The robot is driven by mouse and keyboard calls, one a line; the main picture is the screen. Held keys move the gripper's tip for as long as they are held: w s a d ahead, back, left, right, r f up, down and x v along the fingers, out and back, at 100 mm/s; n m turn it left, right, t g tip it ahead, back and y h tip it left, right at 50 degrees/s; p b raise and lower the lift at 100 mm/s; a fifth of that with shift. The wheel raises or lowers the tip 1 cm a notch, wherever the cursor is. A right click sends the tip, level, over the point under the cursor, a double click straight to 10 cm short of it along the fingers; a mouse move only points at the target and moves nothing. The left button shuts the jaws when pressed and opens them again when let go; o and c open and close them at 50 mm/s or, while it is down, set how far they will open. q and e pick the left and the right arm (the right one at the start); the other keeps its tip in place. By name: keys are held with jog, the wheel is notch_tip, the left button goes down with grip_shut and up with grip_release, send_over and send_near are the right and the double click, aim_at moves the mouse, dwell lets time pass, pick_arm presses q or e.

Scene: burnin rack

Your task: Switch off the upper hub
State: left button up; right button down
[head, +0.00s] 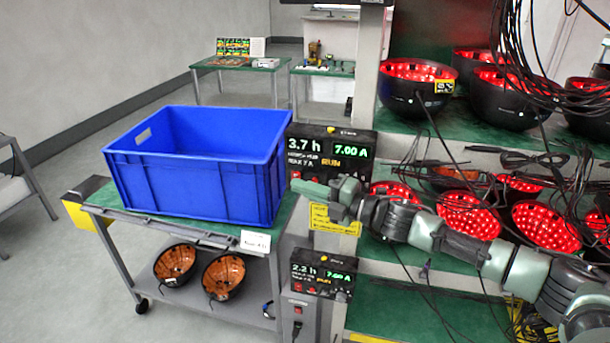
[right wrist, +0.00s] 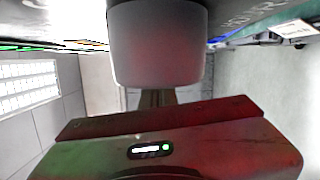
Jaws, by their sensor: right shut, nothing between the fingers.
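The upper hub (head: 330,146) is a black box on the rack's front post, with a lit display reading 3.7 h, 7.00 A and RUN. My right arm reaches in from the right in the head view, across the rack. My right gripper (head: 306,188) is shut and empty at the lower edge of the upper hub's face. It covers part of that edge, and I cannot tell whether it touches the hub. No switch on the upper hub shows clearly. My left gripper is not in view. The right wrist view does not clearly show the hub.
A lower hub (head: 323,274), also showing RUN, sits below, with a red switch (head: 298,309) nearby. A blue crate (head: 190,185) stands on a cart left of the hub. Red-lit bowls (head: 418,88) and hanging cables (head: 545,85) crowd the rack.

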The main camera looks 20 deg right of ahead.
jog(key=shift+w+d+r, duration=0.1)
jog(key=shift+w+d, duration=0.4)
jog(key=shift+w, duration=0.15)
